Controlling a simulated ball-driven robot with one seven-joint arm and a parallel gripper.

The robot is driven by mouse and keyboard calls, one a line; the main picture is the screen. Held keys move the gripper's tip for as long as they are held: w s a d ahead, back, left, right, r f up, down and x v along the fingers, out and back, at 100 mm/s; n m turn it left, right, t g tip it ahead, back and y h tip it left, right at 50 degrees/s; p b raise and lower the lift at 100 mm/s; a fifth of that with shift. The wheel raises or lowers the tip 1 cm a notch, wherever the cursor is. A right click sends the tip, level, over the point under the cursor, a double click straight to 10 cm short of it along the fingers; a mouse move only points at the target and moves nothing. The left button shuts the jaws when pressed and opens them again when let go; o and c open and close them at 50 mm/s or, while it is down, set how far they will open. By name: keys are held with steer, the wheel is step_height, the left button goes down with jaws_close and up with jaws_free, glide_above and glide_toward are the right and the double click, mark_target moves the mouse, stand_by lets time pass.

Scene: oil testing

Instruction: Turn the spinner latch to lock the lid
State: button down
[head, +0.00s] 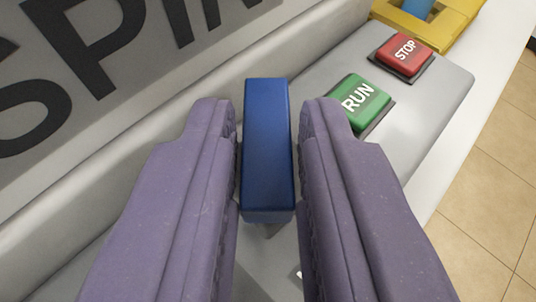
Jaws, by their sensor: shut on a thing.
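A blue block-shaped handle (267,150), which looks like the spinner latch, stands in the middle of the head view. My gripper (268,120) has its two purple fingers on either side of the blue handle and is shut on it. The handle's long side points away from me, between the fingers. A grey lid or panel with large dark letters reading "SPIN" (90,60) fills the upper left. The base of the handle is mostly hidden by the fingers.
A green RUN button (360,98) and a red STOP button (404,53) sit on a grey panel (440,95) to the right. A yellow frame (465,20) with a blue piece is at the top right. Tiled floor (490,190) lies beyond the white edge.

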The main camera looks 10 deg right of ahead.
steer(key=c, duration=1.1)
jaws_free()
steer(key=shift+p+v, duration=1.55)
steer(key=shift+v, duration=2.35)
